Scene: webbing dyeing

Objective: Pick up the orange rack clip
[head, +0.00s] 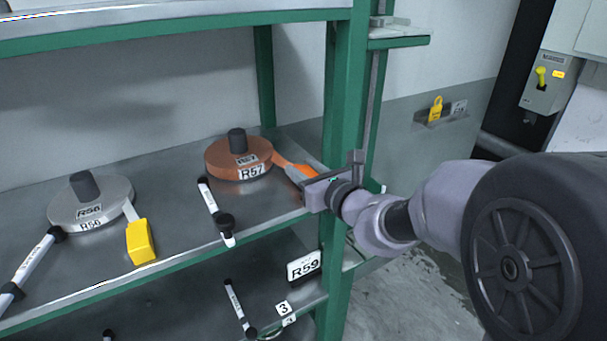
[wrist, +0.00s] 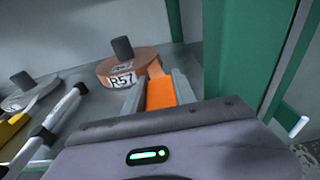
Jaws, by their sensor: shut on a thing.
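The orange rack clip (head: 299,172) is at the end of a short webbing tail coming off the orange-brown roll labelled R57 (head: 225,158). My gripper (head: 309,180) is shut on the clip at the right end of the shelf, close to the green upright. In the wrist view, the orange clip (wrist: 161,93) sits between the two grey fingers, and the R57 roll (wrist: 130,65) lies just beyond it. The gripper hides part of the clip.
A grey roll labelled R56 (head: 92,208) with a yellow clip (head: 140,242) lies left on the same shelf. A white-and-black bar (head: 213,205) lies between the rolls. The green upright (head: 342,110) stands close beside my gripper. A lower shelf bears label R59 (head: 304,266).

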